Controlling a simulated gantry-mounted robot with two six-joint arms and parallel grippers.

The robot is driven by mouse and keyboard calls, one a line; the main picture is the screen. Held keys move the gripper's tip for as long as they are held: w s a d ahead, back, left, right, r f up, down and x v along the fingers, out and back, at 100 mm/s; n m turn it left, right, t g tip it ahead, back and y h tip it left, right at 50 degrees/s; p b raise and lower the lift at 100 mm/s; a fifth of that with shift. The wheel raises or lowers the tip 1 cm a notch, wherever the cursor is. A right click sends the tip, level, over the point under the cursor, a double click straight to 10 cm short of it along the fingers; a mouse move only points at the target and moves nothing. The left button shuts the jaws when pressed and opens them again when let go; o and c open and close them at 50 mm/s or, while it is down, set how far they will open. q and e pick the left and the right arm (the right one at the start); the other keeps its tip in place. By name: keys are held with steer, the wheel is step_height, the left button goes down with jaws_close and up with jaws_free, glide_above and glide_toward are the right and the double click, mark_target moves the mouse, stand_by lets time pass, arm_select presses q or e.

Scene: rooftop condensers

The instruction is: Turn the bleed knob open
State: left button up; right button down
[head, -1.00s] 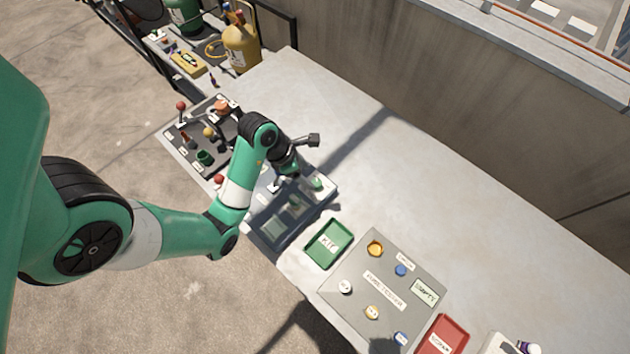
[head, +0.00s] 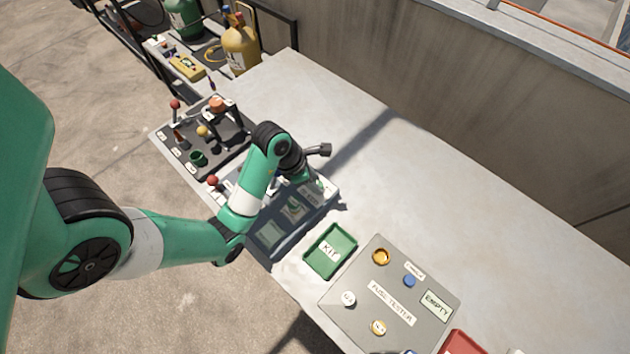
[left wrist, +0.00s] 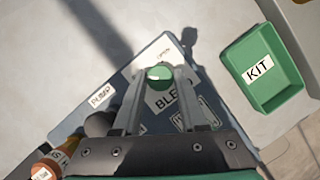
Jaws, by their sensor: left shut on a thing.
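The bleed knob (left wrist: 160,73) is a small round green knob with a white mark on its top, in the left wrist view. My left gripper (left wrist: 161,80) is shut on the knob, a finger on either side. In the head view my left arm reaches over this panel (head: 268,240) and largely hides the fingers. My right gripper is not in view.
A green KIT tray (head: 330,250) stands just right of the panel, then a grey fuse tester board (head: 365,275) and a red tray (head: 462,344). A dark board (head: 225,145) with red-balled levers lies to the left. The bench behind is clear up to the wall.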

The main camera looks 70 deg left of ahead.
arm_select(q)
jaws_close()
